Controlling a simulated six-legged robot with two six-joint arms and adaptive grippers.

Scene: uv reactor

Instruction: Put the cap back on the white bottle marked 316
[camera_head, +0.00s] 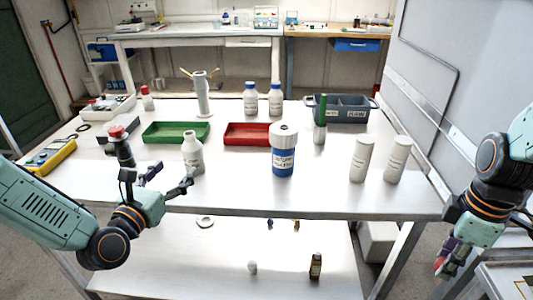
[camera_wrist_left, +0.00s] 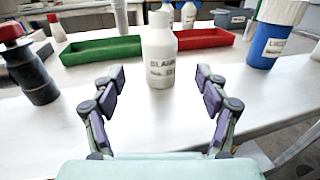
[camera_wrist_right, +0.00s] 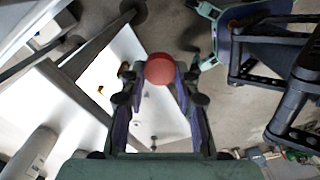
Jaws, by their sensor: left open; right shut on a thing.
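A white bottle (camera_head: 193,153) stands upright on the table, its bare white neck showing no cap. In the left wrist view the bottle (camera_wrist_left: 160,57) stands just beyond and between my open fingers; its label begins "BLANK", the smaller line is too blurred to read surely. My left gripper (camera_head: 170,178) is open and empty in front of it, and shows in the left wrist view (camera_wrist_left: 160,85). My right gripper (camera_head: 445,264) is off the table's right edge, shut on a red cap (camera_wrist_right: 160,69). It is far from the bottle.
A dark bottle with a red top (camera_head: 121,150) stands left of the white bottle. Green (camera_head: 176,139) and red (camera_head: 236,141) trays lie behind. A blue-white jar (camera_head: 283,160) and two white cylinders (camera_head: 361,160) stand to the right. The table's front middle is clear.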

